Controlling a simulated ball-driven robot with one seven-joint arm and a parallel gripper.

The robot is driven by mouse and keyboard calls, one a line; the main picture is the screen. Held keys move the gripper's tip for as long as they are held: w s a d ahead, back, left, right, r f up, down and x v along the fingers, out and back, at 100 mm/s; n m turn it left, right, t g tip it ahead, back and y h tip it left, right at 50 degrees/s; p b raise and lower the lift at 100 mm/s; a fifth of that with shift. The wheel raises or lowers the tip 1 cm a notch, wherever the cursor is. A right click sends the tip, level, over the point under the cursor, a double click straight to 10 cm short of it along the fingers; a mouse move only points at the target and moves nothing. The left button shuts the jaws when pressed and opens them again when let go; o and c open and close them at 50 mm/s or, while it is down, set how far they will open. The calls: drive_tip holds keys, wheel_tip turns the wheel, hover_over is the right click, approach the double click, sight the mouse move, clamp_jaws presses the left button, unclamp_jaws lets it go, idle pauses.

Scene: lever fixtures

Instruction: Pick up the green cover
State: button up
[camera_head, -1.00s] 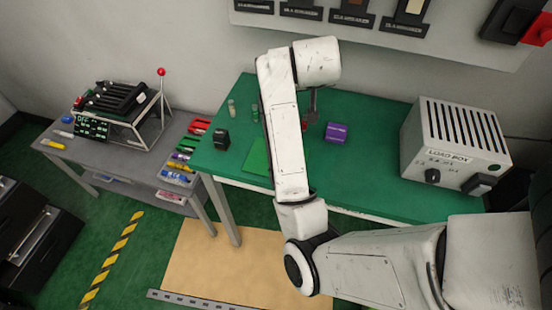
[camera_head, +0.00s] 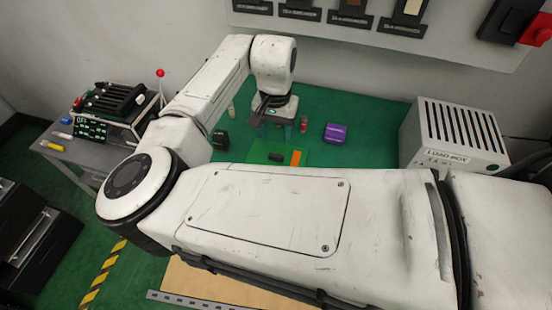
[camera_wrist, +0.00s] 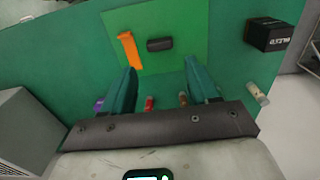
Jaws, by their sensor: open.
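A light green square panel (camera_head: 262,150) lies on the darker green table top. It also shows in the wrist view (camera_wrist: 185,20), with a small black block (camera_wrist: 160,44) and an orange strip (camera_wrist: 129,50) on it. I cannot tell for certain that this panel is the green cover. My gripper (camera_head: 275,128) is above the table, just behind the panel. In the wrist view my gripper's two teal fingers (camera_wrist: 162,74) are spread apart with nothing between them, on the near side of the black block. My arm hides part of the table front in the head view.
A purple box (camera_head: 335,133) and a red cylinder (camera_head: 303,124) stand right of my gripper. A black box (camera_head: 220,140) stands to the left. The white load box (camera_head: 455,135) fills the table's right end. A wall is behind.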

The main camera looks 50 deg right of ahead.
sight(276, 155)
wheel_tip(276, 155, down, 10)
drive_tip(key=shift+d+r+p, duration=0.1)
drive_tip(key=shift+r+p, duration=0.15)
drive_tip(key=shift+p, duration=0.7)
drive_tip(key=shift+c, duration=0.2)
drive_tip(key=c, duration=0.8)
drive_tip(key=shift+r, duration=0.15)
drive_tip(key=shift+c, duration=0.2)
drive_tip(key=shift+r, duration=0.45)
wheel_tip(276, 155, up, 2)
drive_tip(key=s+a+r+b, duration=0.3)
drive_tip(key=s+a+r, duration=0.2)
drive_tip(key=s+r, duration=0.5)
drive_tip(key=s, duration=0.3)
